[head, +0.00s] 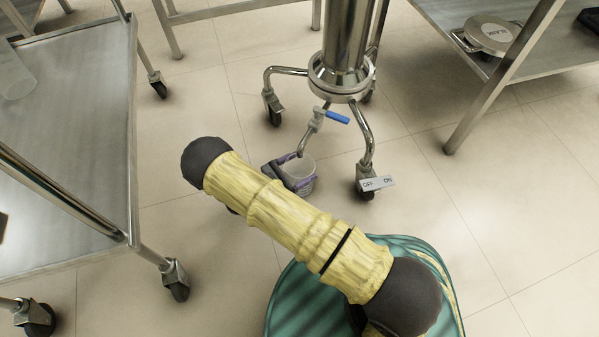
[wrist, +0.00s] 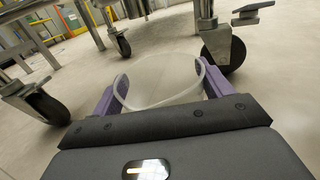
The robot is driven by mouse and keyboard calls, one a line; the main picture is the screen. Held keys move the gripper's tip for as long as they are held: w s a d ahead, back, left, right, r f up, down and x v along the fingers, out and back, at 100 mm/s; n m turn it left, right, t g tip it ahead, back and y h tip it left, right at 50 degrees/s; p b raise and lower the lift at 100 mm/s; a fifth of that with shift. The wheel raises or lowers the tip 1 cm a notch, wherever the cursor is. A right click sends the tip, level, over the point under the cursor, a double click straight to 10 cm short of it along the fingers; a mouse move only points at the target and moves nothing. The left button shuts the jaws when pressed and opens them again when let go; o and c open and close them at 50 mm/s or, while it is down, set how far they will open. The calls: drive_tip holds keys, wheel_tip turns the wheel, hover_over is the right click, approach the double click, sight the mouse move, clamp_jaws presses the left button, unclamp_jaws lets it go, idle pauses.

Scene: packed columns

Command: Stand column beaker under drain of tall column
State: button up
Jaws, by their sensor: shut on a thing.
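The tall column (head: 345,50) is a shiny steel cylinder on a wheeled stand. Its drain (head: 304,140), a bent pipe with a blue-handled valve (head: 336,117), points down below the column. The clear column beaker (head: 306,180) is upright under or very near the drain outlet; the exact alignment is hard to tell. My gripper (head: 296,178) is shut around the beaker, with its purple fingers on either side. In the wrist view the beaker's rim (wrist: 160,103) shows between the fingers (wrist: 162,90). Whether its base touches the floor is unclear.
Caster legs of the stand (head: 366,150) surround the beaker on the right and back. An OFF/ON tag (head: 376,184) is at the right caster. A steel cart (head: 85,130) stands at left, and a steel table (head: 475,75) at upper right. The floor (head: 480,220) at right is open.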

drive_tip(key=shift+f, duration=0.25)
drive_tip(key=o, duration=1.2)
drive_tip(key=shift+r, duration=0.15)
drive_tip(key=p+v, duration=0.5)
drive_tip(key=v, duration=0.7)
